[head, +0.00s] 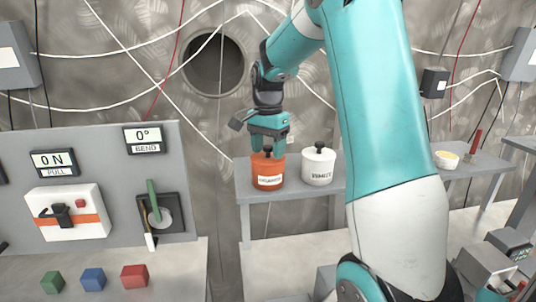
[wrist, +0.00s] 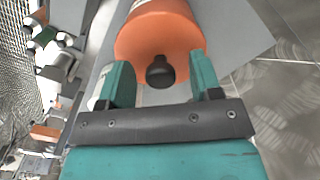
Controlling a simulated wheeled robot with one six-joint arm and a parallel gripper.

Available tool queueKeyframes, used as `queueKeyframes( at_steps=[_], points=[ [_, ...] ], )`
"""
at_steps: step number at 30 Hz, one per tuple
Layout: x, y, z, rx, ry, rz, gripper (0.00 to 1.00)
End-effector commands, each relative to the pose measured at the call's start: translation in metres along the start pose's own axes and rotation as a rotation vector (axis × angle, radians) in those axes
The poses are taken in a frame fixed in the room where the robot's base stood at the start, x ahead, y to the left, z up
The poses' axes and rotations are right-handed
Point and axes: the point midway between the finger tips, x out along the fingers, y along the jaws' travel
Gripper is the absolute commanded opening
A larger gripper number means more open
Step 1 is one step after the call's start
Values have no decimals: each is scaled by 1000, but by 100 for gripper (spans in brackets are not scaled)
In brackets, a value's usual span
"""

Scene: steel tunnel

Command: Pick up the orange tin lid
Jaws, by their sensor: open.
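The orange tin (head: 268,172) stands upright on a grey shelf, with a white label on its front. Its orange lid (wrist: 158,38) carries a dark round knob (wrist: 160,74), seen in the wrist view. My gripper (head: 268,146) is right above the tin, pointing down. In the wrist view my gripper (wrist: 161,80) is open, with one teal finger on each side of the knob. The fingertips are close to the lid; I cannot tell whether they touch it. The lid appears seated on the tin.
A white tin (head: 317,168) with a dark knob stands close to the right of the orange one on the grey shelf (head: 246,190). A panel with switches (head: 100,180) is at the left. Green, blue and red blocks (head: 93,279) lie below it.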

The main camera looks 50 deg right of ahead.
Motion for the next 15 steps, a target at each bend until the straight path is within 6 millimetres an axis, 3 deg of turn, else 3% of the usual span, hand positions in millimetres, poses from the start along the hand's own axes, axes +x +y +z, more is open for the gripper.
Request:
queueKeyframes(
  at_steps=[4, 11, 15],
  points=[
    [0, 0, 0, 0, 0, 0, 58],
    [0, 0, 0, 0, 0, 0, 6],
    [0, 0, 0, 0, 0, 0, 5]
  ],
)
